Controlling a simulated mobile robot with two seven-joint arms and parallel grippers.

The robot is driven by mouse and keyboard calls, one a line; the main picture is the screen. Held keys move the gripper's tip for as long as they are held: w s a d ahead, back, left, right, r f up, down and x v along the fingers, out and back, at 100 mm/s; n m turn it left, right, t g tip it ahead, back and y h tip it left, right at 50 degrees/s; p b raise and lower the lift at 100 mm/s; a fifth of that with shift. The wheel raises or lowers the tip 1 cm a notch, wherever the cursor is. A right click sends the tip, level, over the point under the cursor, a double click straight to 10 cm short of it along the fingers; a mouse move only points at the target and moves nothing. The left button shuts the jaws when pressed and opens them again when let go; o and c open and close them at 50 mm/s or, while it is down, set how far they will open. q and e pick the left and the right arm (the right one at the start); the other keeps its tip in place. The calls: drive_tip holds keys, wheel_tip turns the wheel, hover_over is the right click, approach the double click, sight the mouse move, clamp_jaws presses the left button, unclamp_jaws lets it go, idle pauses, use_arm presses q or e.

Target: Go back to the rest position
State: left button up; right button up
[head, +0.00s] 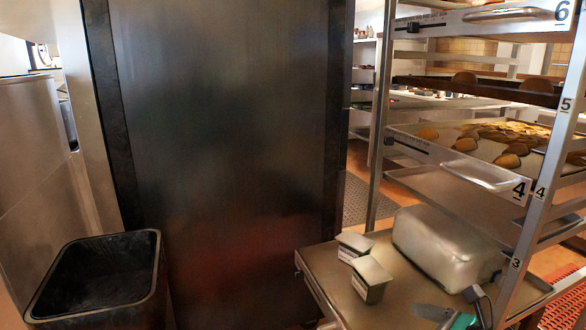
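Neither of my grippers nor my arms can be made out in the head view. Whether they hold anything is not shown. The task names no other object.
A dark panel (225,150) stands upright straight ahead. An empty-looking black bin (150,290) is at lower left. At right, a metal rack (384,115) holds trays of food.

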drive_tip(key=s+a+r+m+t+y, duration=0.1)
drive_tip(key=s+a+r+m+t, duration=0.25)
drive_tip(key=m, duration=0.85)
drive_tip(key=s+a+f+m+g+h, duration=0.15)
drive_tip(key=s+f+m+h, duration=0.4)
drive_tip(key=m, duration=0.85)
drive_tip(key=s+a+f+m+g+h, duration=0.1)
drive_tip(key=s+a+f+m+h, duration=0.1)
drive_tip(key=s+f+m, duration=0.9)
use_arm(q)
drive_tip(key=a+r+y+p, duration=0.1)
drive_tip(key=a+r+p, duration=0.2)
drive_tip(key=r+p, duration=0.7)
drive_tip(key=p, duration=0.4)
drive_tip(key=shift+s+r+p, duration=0.3)
drive_tip(key=shift+s+p, duration=0.1)
use_arm(e)
wheel_tip(320, 180, up, 13)
drive_tip(key=w+d+m, duration=0.1)
drive_tip(key=d+m, duration=0.1)
drive_tip(key=m, duration=0.2)
drive_tip(key=shift+h, duration=0.35)
